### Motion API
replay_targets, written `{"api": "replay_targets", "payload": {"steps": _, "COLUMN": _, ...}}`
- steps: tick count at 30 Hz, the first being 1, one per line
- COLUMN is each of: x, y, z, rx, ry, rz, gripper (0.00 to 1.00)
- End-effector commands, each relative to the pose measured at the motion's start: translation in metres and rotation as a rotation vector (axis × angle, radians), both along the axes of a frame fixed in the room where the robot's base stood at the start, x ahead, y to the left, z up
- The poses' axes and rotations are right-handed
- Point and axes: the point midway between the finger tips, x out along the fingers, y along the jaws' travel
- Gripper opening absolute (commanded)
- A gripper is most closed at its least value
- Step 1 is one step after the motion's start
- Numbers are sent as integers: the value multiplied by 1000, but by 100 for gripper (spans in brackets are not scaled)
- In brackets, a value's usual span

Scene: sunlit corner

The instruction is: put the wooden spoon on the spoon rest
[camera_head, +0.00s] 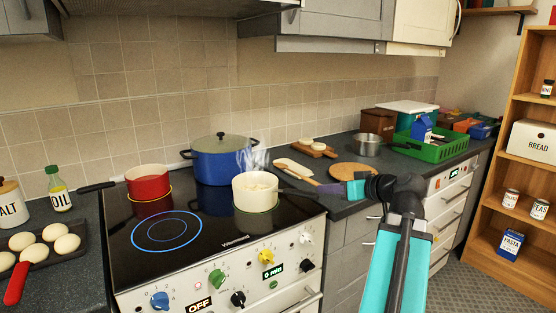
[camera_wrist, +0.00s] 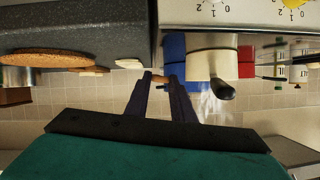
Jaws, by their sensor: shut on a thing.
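The wooden spoon (camera_head: 303,174) slants over the counter right of the hob, its handle end by my gripper (camera_head: 328,187). My gripper is shut on it. In the wrist view a small brown piece of the spoon (camera_wrist: 161,78) shows between my gripper's dark fingers (camera_wrist: 158,75). A pale, whitish piece that looks like the spoon rest (camera_head: 284,162) is close to the spoon's far end; it also seems to show in the wrist view (camera_wrist: 128,64). I cannot tell whether the spoon touches it.
A steaming cream saucepan (camera_head: 255,194) stands on the hob, its dark handle pointing toward my gripper. A blue pot (camera_head: 222,166) and red pan (camera_head: 148,185) stand behind and left. A round cork mat (camera_head: 356,172), a board (camera_head: 316,150) and a green rack (camera_head: 432,150) are on the counter.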

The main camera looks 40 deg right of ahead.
Motion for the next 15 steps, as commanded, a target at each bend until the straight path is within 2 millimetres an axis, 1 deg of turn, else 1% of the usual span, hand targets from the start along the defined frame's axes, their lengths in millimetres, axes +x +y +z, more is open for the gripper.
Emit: {"api": "replay_targets", "payload": {"steps": 15, "x": 3, "y": -4, "z": 4, "rx": 3, "ry": -1, "rz": 1, "gripper": 0}}
